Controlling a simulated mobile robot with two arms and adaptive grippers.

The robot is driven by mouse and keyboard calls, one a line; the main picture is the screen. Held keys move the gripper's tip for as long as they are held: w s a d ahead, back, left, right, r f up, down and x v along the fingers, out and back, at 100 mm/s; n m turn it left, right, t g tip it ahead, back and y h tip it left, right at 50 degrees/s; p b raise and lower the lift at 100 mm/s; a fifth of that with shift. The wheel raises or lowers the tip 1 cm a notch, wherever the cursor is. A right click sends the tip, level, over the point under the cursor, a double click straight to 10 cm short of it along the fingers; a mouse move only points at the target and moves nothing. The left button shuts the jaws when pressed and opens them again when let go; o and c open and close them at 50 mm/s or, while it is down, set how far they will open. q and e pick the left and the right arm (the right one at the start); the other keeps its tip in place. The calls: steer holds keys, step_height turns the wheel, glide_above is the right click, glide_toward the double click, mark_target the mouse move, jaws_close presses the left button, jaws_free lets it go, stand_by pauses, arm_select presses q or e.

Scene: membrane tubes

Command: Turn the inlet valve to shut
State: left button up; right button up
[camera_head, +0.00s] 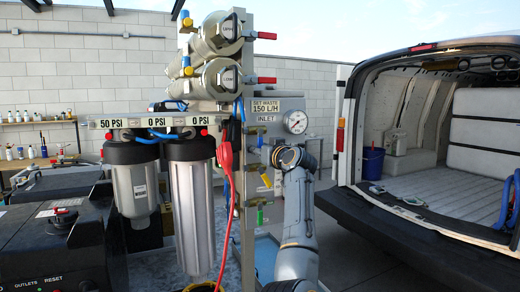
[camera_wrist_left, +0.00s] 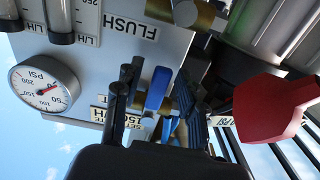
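The inlet valve is on the grey panel (camera_head: 290,104) under the INLET label (camera_head: 265,118). Its blue lever (camera_wrist_left: 157,89) sits on a brass body in the left wrist view. My left gripper (camera_wrist_left: 160,82) has its dark fingers apart, one on each side of the blue lever. A gap shows between the lever and the left finger; contact on the other side cannot be told. In the head view my left gripper (camera_head: 264,156) is at the valve, mostly hidden by my wrist. My right gripper is in neither view.
A pressure gauge (camera_head: 296,121) is beside the valve. A red clamp (camera_head: 226,150) with a red cable hangs close by at the left; its red handle (camera_wrist_left: 275,108) looms large in the wrist view. Filter housings (camera_head: 194,200) stand left, an open van (camera_head: 430,190) right.

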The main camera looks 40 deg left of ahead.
arm_select(q)
steer(key=v, duration=1.2)
stand_by(0.3)
